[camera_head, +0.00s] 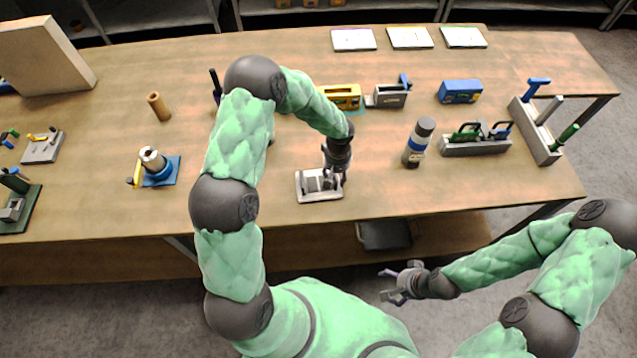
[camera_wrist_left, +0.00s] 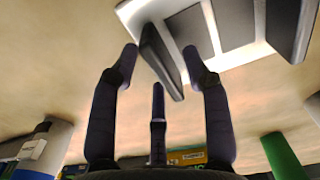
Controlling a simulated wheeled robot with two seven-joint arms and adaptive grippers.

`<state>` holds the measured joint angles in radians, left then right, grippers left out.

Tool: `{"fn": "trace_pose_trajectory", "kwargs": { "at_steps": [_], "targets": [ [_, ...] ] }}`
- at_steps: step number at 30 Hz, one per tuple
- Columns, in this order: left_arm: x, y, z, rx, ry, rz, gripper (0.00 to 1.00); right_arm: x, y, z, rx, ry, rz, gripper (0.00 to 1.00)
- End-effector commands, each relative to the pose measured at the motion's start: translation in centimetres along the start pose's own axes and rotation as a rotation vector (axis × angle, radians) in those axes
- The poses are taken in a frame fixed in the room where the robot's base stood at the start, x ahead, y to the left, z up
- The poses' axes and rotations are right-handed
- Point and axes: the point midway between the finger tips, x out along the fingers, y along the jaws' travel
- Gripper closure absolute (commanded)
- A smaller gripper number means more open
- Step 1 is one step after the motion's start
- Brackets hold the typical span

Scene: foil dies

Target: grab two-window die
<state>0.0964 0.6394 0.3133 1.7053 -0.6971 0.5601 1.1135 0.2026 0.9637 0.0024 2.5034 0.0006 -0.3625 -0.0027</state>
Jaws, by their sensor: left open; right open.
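A pale plate with two grey window-like panels, which looks like the two-window die (camera_head: 306,194), lies near the table's front edge. In the left wrist view this plate (camera_wrist_left: 258,47) is at the top, with a dark upright block (camera_wrist_left: 158,58) and another dark block (camera_wrist_left: 290,28) on it. My left gripper (camera_head: 333,178) is open over the plate's right part in the head view. In the wrist view its fingers (camera_wrist_left: 160,62) are spread around the near dark block's end; contact cannot be told. My right gripper (camera_head: 392,284) is open and empty, off the table's front edge.
A bottle (camera_head: 418,142), a grey holder with green and blue handles (camera_head: 476,146) and a tool rack (camera_head: 535,133) stand to the right. A yellow box (camera_head: 341,96) and a blue box (camera_head: 460,91) are behind. A blue pad (camera_head: 173,172) lies left.

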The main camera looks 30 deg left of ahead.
Motion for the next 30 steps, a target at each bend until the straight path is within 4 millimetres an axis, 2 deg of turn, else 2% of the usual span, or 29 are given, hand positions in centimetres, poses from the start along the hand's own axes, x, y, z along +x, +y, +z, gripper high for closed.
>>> {"fn": "trace_pose_trajectory", "kwargs": {
  "at_steps": [4, 11, 13, 16, 17, 30],
  "targets": [
    [1.21, -0.06, 0.04, 0.001, -0.001, -0.001, 0.52, 0.09, 0.03, -0.01, 0.000, 0.000, 0.000, 0.18],
    [1.28, -0.03, 0.02, 0.000, 0.000, 0.000, 0.52, 0.08, 0.03, -0.01, 0.000, 0.000, 0.000, 0.18],
    [1.28, -0.03, 0.03, 0.000, 0.000, 0.000, 0.66, 0.08, 0.03, -0.01, 0.000, 0.000, 0.000, 0.18],
    [1.27, -0.03, 0.03, 0.000, -0.001, 0.000, 0.95, 0.08, 0.03, -0.01, 0.000, 0.000, 0.000, 0.18],
    [1.26, -0.03, 0.03, 0.000, -0.001, 0.000, 1.00, 0.08, 0.03, -0.01, 0.000, 0.000, 0.000, 0.18],
    [0.71, 0.00, -0.07, 0.000, 0.002, 0.001, 1.00, 0.07, 0.02, -0.01, 0.000, 0.000, 0.000, 0.18]
  ]
}}
